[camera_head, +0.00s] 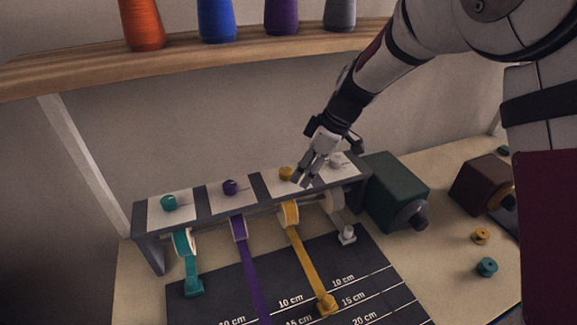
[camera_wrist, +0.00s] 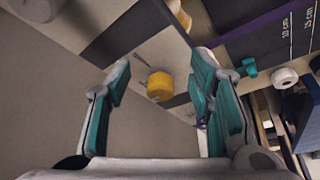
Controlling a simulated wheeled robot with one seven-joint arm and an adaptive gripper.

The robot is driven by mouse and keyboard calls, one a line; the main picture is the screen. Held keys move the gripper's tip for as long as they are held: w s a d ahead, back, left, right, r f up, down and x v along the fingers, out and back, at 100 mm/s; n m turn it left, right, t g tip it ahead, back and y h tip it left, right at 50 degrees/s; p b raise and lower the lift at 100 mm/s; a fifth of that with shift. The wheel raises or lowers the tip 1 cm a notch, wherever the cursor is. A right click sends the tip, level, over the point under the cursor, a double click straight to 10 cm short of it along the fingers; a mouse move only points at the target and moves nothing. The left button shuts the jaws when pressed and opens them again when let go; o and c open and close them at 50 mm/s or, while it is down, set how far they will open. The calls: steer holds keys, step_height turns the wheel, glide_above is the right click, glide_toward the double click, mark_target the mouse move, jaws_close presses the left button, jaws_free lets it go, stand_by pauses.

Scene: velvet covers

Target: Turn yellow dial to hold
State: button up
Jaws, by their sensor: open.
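The yellow dial (camera_head: 286,173) is a small knob on a white panel on top of the dark dispenser rack (camera_head: 253,191), above the yellow ribbon (camera_head: 305,264). In the head view my gripper (camera_head: 303,178) is just right of the dial, angled down toward the rack. In the wrist view the yellow dial (camera_wrist: 160,84) shows in the gap between the teal-lined fingers of my gripper (camera_wrist: 160,66). The fingers are open and seem apart from the dial. A thin pointer line shows by the dial, but I cannot read any label.
A teal dial (camera_head: 168,202), a purple dial (camera_head: 229,187) and a white dial (camera_head: 336,160) share the rack. A green box (camera_head: 394,190) stands close on the right. A shelf (camera_head: 180,58) with thread cones hangs above. A dark measuring mat (camera_head: 215,300) lies in front.

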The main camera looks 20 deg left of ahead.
mark_target(287, 170)
steer(key=a, duration=0.4)
steer(key=shift+a+f+p, duration=0.2)
steer(key=shift+f+p, duration=0.25)
steer(key=shift+f, duration=0.1)
jaws_close()
